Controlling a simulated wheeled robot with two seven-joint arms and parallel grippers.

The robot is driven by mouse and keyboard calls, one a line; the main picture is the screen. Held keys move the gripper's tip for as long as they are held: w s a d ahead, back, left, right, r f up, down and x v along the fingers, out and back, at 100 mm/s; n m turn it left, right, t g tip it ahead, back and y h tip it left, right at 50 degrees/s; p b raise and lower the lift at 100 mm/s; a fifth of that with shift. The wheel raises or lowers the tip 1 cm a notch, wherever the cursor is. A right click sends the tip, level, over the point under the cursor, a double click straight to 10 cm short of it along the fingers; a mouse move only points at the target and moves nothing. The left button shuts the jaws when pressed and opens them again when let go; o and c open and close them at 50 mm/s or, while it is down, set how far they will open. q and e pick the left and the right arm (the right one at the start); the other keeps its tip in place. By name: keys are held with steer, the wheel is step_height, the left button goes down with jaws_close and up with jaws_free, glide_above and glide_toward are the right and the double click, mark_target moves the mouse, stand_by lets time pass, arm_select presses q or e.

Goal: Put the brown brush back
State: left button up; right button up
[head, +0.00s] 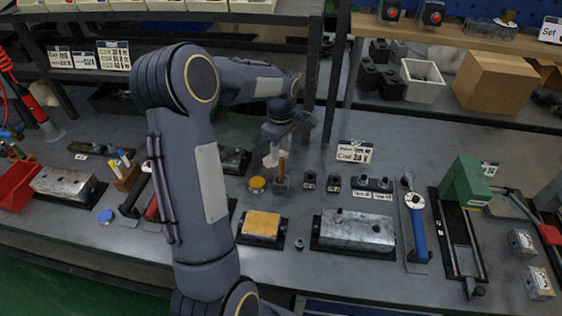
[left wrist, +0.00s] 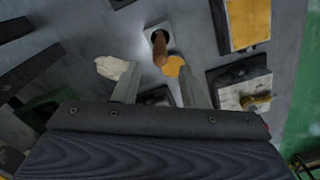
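The brown brush (head: 282,168) shows as a brown handle standing up from a small dark holder (head: 281,185) near the middle of the bench. In the left wrist view the brown handle (left wrist: 159,48) rises in a small square holder with a pale top; its bristles are not visible. My left gripper (head: 272,152) is just behind and left of the handle in the head view. My right gripper is not in view.
A yellow round lid (head: 257,184) lies left of the holder. A yellow-topped block (head: 262,225) and a metal valve block (head: 357,230) stand nearer the front. A blue-handled tool (head: 417,230) and a green block (head: 466,182) are at right. A whitish lump (left wrist: 112,68) lies beside the left finger.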

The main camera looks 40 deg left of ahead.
arm_select(q)
step_height(320, 180, up, 2)
steer(key=s+d+r+m+t, duration=0.2)
steer(key=s+d+r+m, duration=0.2)
steer(key=s+d+r, duration=0.15)
steer(key=s+d+m+t+h, duration=0.1)
steer(key=s+d+m+h, duration=0.1)
steer(key=s+d+m, duration=0.4)
steer(key=s+d+r+m+t+h, duration=0.1)
steer(key=s+d+m+t, duration=0.1)
steer(key=s+d+m, duration=0.4)
steer(key=s+d, duration=0.1)
steer(key=s, duration=0.4)
steer(key=shift+s+d+m+t+h, duration=0.15)
steer(key=shift+s+m+t+h, duration=0.15)
steer(key=shift+s+m+h, duration=0.1)
steer(key=shift+r, duration=0.1)
